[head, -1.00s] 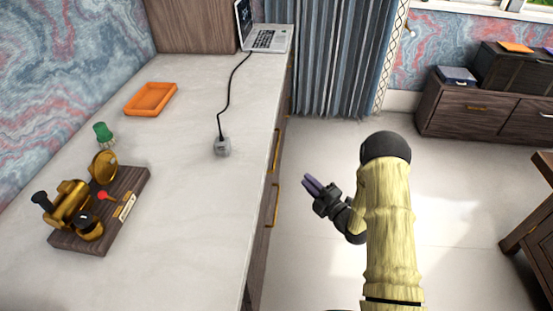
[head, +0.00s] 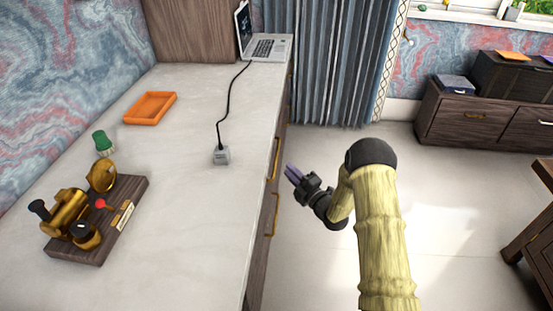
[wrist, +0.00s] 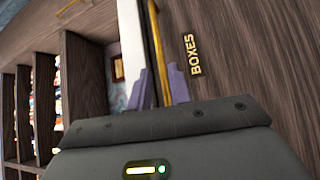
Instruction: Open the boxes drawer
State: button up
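The boxes drawer front (wrist: 225,60) is dark wood and fills the right of the wrist view, with a gold "BOXES" label (wrist: 193,55). Its long gold handle (wrist: 155,45) runs down from the top edge between the lines of my two purple fingers. My gripper (wrist: 162,80) is open, its fingers apart with nothing held. In the head view my gripper (head: 290,172) is just right of the desk's drawer side, beside two gold handles, one farther (head: 276,158) and one nearer (head: 274,214). I cannot tell from there which is the boxes one. The drawer looks closed.
The pale desk top (head: 185,200) holds a brass device on a wooden base (head: 120,225), a green-topped jar (head: 102,140), an orange tray (head: 150,107), a grey plug-like block (head: 221,155) and a laptop (head: 265,47). Open floor (head: 315,250) lies right of the desk.

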aim_at(276, 156)
jog(key=x, duration=0.8)
jog(key=shift+w+a+b, duration=0.15)
jog(key=shift+b, duration=0.2)
grip_shut()
